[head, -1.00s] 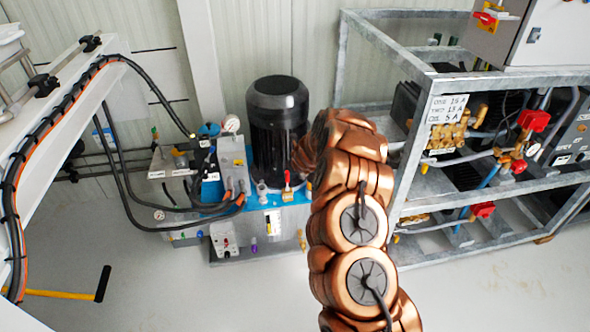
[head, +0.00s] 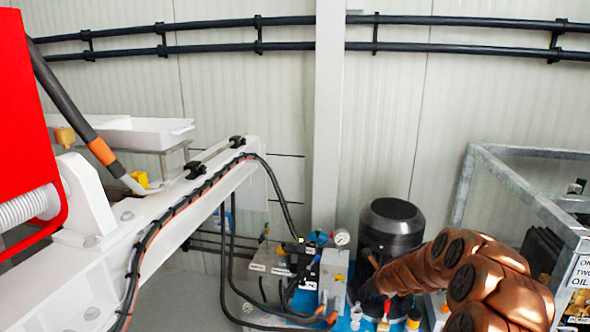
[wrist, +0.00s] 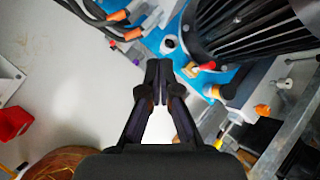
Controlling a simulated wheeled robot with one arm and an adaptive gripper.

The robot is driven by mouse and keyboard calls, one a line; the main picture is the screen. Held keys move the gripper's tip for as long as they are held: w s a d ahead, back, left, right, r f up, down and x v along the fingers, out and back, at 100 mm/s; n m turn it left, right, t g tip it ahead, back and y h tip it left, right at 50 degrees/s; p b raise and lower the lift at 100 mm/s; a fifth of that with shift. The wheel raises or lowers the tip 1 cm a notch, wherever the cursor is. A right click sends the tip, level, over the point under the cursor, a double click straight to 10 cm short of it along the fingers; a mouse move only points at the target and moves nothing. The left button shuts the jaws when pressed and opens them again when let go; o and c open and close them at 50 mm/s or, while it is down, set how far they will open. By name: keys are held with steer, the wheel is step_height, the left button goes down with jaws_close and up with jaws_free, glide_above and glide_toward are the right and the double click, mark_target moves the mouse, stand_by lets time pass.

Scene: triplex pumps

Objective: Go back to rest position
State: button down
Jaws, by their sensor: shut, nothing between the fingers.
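My gripper (wrist: 158,75) shows in the wrist view, its two dark fingers together at the tips with nothing between them. It points toward the blue hydraulic unit (wrist: 215,82), near a small red-handled valve (wrist: 205,66) and apart from it as far as I can tell. In the head view my copper-coloured arm reaches in from the lower right toward the black motor (head: 391,225). The gripper itself is hidden there or too small to make out.
A white beam (head: 170,215) with black hoses crosses the left, beside a red panel (head: 25,120). A grey metal frame (head: 520,190) stands at the right. Black pipes (head: 300,47) run along the wall. In the wrist view, bare floor (wrist: 60,100) lies to the left.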

steer(key=s+a+r+n+g+y, duration=0.2)
steer(key=s+a+r+n, duration=0.55)
steer(key=s, duration=0.25)
steer(key=s+a+r+n+g+y, duration=0.1)
steer(key=s+a+r+n+g, duration=0.1)
steer(key=s+a+r+n, duration=0.7)
steer(key=s+d+n+g+h, duration=0.2)
steer(key=s+d+n, duration=0.2)
steer(key=s, duration=0.8)
steer(key=s+d+n+g+h, duration=0.15)
steer(key=s+d+n, duration=0.3)
steer(key=s, duration=0.85)
steer(key=s+d+n+g+h, duration=0.2)
steer(key=s+d+n+g, duration=0.15)
steer(key=s, duration=0.85)
step_height(320, 180, up, 12)
steer(key=t+p, duration=0.1)
steer(key=p, duration=1.1)
steer(key=shift+w+a+r+n, duration=0.15)
steer(key=shift+a+n, duration=0.1)
steer(key=shift+n, duration=0.2)
